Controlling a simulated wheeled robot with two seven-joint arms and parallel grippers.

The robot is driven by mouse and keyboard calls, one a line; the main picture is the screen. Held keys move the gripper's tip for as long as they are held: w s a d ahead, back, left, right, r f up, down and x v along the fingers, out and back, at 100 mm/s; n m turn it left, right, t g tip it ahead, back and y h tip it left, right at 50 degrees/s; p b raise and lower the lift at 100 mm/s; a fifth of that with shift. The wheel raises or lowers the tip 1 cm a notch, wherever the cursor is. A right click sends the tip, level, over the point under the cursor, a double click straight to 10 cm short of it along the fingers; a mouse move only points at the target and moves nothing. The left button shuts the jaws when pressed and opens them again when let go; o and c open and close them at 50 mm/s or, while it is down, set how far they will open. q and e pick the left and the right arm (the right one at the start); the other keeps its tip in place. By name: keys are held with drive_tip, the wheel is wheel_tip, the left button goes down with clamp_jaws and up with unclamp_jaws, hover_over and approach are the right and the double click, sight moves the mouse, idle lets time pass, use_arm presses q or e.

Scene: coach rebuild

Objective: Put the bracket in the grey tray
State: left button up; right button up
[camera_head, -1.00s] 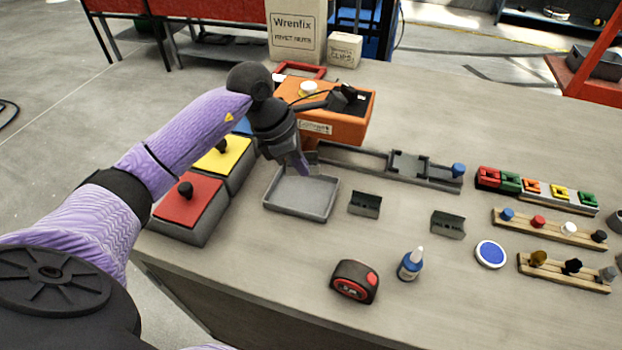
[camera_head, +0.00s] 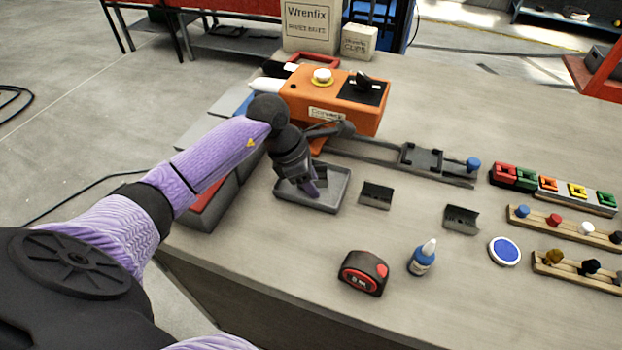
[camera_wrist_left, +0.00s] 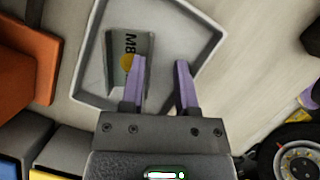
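A grey bracket with an M8 mark and a yellow dot (camera_wrist_left: 129,45) lies inside the grey tray (camera_wrist_left: 192,22) in the left wrist view. In the head view the tray (camera_head: 331,205) stands near the table's left side, and the bracket (camera_head: 320,171) shows partly behind my gripper. My left gripper (camera_head: 312,189) is low over the tray. In the wrist view its purple fingers (camera_wrist_left: 160,64) are apart with nothing between them; one fingertip overlaps the bracket's edge, and I cannot tell if they touch. My right gripper is out of view.
Two more dark brackets (camera_head: 376,195) (camera_head: 461,219) lie on the table right of the tray. An orange machine (camera_head: 335,103) with a rail (camera_head: 435,165) stands behind. A tape measure (camera_head: 363,272) and a blue bottle (camera_head: 422,258) stand in front.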

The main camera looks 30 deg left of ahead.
use_arm(q)
drive_tip(key=shift+r, duration=0.3)
drive_tip(key=p+v, duration=0.2)
drive_tip(key=v, duration=0.9)
drive_tip(key=shift+a+r, duration=0.15)
drive_tip(key=shift+r, duration=0.15)
drive_tip(key=shift+s, duration=0.15)
idle(1.1)
